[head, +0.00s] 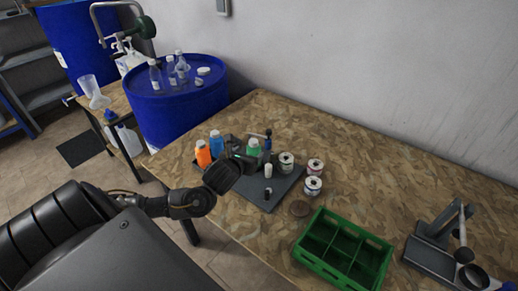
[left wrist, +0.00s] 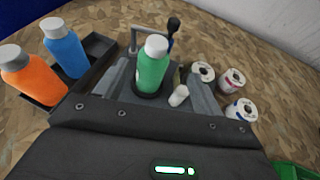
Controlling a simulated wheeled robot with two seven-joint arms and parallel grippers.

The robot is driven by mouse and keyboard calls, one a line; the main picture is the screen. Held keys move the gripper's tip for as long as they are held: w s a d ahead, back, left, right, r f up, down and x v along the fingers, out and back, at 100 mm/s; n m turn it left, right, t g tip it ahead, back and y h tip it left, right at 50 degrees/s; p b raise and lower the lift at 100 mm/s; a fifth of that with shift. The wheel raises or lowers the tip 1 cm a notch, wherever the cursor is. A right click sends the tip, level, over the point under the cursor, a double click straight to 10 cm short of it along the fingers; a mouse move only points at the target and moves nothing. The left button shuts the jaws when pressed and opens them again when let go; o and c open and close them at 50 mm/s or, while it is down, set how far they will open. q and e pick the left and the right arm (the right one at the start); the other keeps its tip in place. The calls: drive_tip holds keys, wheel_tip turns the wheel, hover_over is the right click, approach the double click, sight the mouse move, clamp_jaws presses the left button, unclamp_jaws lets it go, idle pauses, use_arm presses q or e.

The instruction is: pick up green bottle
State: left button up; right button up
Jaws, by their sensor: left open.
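The green bottle (head: 253,148) with a pale cap stands upright on a dark tray (head: 283,190) on the wooden table. In the left wrist view the green bottle (left wrist: 153,68) shows just ahead of the palm, and its lower part is partly hidden. My left gripper (head: 246,158) is low over the tray at the bottle. It is open, with its grey fingers on either side of the bottle in the left wrist view (left wrist: 160,88). I cannot tell whether a finger touches it. My right gripper is not in view.
An orange bottle (head: 203,154) and a blue bottle (head: 216,144) stand close on the left. A small white bottle (left wrist: 179,96), several labelled cans (head: 313,186) and a dark-handled tool (left wrist: 172,32) are close on the right. A green crate (head: 371,239) stands nearer the front. Table behind is clear.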

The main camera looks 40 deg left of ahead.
sight(252, 147)
use_arm(q)
drive_tip(key=shift+w+a+f, duration=0.1)
drive_tip(key=shift+w+a, duration=0.35)
drive_tip(key=shift+w, duration=0.15)
drive_tip(key=shift+a+p+x, duration=0.2)
drive_tip(key=shift+p+x, duration=0.2)
drive_tip(key=shift+x, duration=0.8)
drive_tip(key=shift+w+a+f, duration=0.1)
drive_tip(key=shift+w+f, duration=0.3)
drive_tip(key=shift+w, duration=0.25)
drive_tip(key=p+x, duration=0.1)
drive_tip(key=x, duration=0.4)
drive_tip(key=shift+r+p, duration=0.15)
drive_tip(key=shift+p, duration=0.25)
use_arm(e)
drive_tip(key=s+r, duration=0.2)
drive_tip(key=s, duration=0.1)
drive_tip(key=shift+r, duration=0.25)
use_arm(q)
drive_tip(key=shift+a, duration=0.1)
